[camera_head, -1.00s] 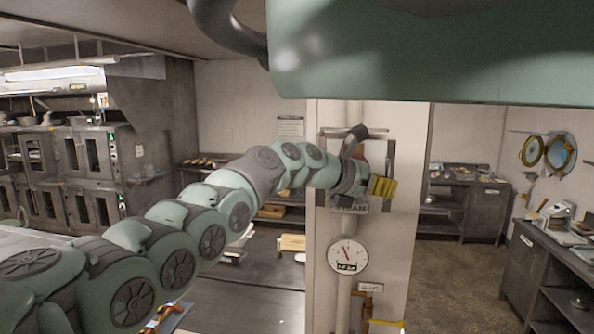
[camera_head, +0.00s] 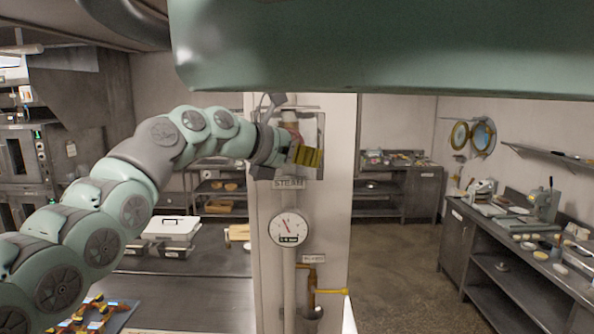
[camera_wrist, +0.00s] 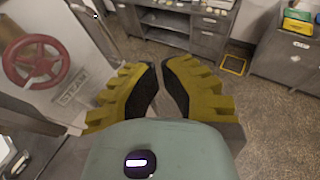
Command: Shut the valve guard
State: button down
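A grey metal frame (camera_head: 321,145), which seems to belong to the valve guard, is on the white column (camera_head: 341,235). My arm covers much of it, so I cannot tell how far the guard stands open. A red valve wheel (camera_wrist: 36,62) shows at the left of the wrist view, above a STEAM label (camera_wrist: 76,97). My gripper (camera_head: 306,156) is in front of the column at the height of the frame. In the wrist view its yellow fingers (camera_wrist: 160,68) come nearly together at the tips with nothing between them. Contact with the guard cannot be made out.
A round gauge (camera_head: 289,227) and a yellow-handled pipe valve (camera_head: 326,291) are lower on the column. A steel table (camera_head: 190,290) lies to the left. A counter with tools (camera_head: 530,235) stands at the right. The floor between column and counter is clear.

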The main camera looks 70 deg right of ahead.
jog(key=a+r+b, duration=0.2)
jog(key=a+b, duration=0.3)
jog(key=shift+s+a, duration=0.2)
jog(key=shift+a, duration=0.15)
